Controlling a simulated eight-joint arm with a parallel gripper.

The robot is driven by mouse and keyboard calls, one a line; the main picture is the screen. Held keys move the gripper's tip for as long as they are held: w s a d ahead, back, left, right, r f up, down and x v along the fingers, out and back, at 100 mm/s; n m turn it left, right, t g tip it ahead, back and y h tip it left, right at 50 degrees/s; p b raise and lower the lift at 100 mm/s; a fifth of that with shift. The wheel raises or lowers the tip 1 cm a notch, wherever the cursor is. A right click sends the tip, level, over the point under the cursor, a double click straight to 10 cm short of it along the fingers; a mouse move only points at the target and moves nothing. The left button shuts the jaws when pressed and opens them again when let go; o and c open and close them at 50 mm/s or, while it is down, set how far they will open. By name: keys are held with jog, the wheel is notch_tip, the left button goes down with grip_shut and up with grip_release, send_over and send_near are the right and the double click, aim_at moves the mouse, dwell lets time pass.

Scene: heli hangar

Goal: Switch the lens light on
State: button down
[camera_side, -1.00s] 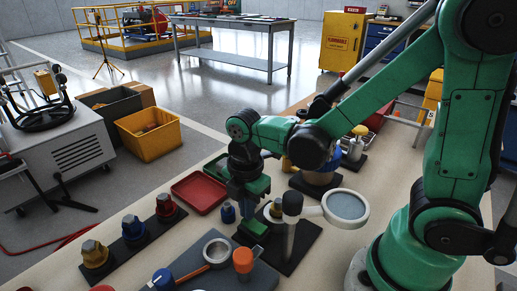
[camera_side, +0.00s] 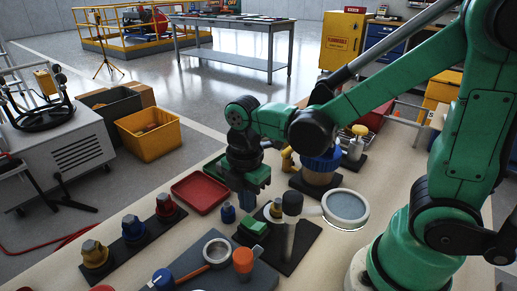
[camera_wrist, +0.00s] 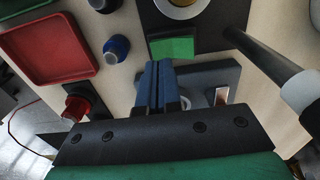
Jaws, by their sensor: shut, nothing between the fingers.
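The lens light has a round lens in a pale ring (camera_side: 345,208), on a post rising from a black base (camera_side: 303,241). The ring's lower edge looks bright white in the side view. A green block, apparently the switch (camera_side: 254,227), sits at the left of the base. It also shows in the wrist view as a bright green patch (camera_wrist: 172,47), just beyond the fingertips. My gripper (camera_side: 247,211) is shut and empty, pointing down just above and behind the green block. Its blue fingers (camera_wrist: 157,68) are together in the wrist view.
A red tray (camera_side: 201,190) and a small blue knob (camera_side: 228,213) stand left of my gripper. A grey board (camera_side: 215,272) with a ring-ended tool lies in front. A blue-and-tan container (camera_side: 319,167) stands behind the lens.

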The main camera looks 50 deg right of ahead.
jog(key=shift+r, duration=2.1)
jog(key=d+r+m+t, duration=0.1)
jog(key=m+t, duration=0.1)
jog(key=m, duration=0.4)
jog(key=d+m+t, duration=0.1)
jog(key=m+t, duration=0.1)
jog(key=m, duration=0.4)
jog(key=d+r+m+t, duration=0.1)
jog(key=d+m+t, duration=0.1)
jog(key=m, duration=0.4)
jog(key=shift+s+r+t, duration=0.2)
jog(key=shift+r+t, duration=0.1)
jog(key=shift+t, duration=0.3)
